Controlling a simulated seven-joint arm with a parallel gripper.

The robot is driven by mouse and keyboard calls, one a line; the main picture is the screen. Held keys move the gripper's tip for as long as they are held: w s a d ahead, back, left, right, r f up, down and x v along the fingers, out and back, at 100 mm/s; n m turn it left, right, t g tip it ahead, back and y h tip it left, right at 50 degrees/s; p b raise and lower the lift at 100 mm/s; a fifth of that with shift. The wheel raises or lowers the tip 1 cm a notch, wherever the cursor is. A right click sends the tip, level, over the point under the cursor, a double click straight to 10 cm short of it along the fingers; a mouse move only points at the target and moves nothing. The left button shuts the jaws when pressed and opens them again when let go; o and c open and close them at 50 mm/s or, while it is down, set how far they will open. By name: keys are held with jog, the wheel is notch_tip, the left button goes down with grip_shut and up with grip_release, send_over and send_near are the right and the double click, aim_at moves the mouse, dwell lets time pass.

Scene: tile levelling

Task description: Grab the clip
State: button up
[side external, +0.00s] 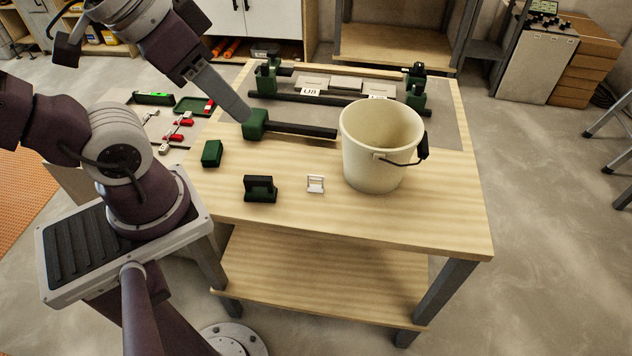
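The bucket's dark-gripped handle (421,148) hangs on its right side. A small green block (212,153) lies at the table's left. Behind the mallet is a green-cornered frame (416,92) with grey tiles (345,86). Red pieces (180,122) lie left of the table. The front tabletop is clear.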

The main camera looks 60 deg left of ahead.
jog(key=o, duration=0.5)
jog(key=n+g, duration=0.5)
jog(key=n, duration=0.3)
send_over(316, 178)
notch_tip(316, 178, down, 20)
jog(key=shift+n+g, duration=0.3)
jog(key=shift+n, duration=0.5)
notch_tip(316, 178, down, 12)
jog(key=shift+a+f, duration=0.1)
jog(key=shift+f, duration=0.1)
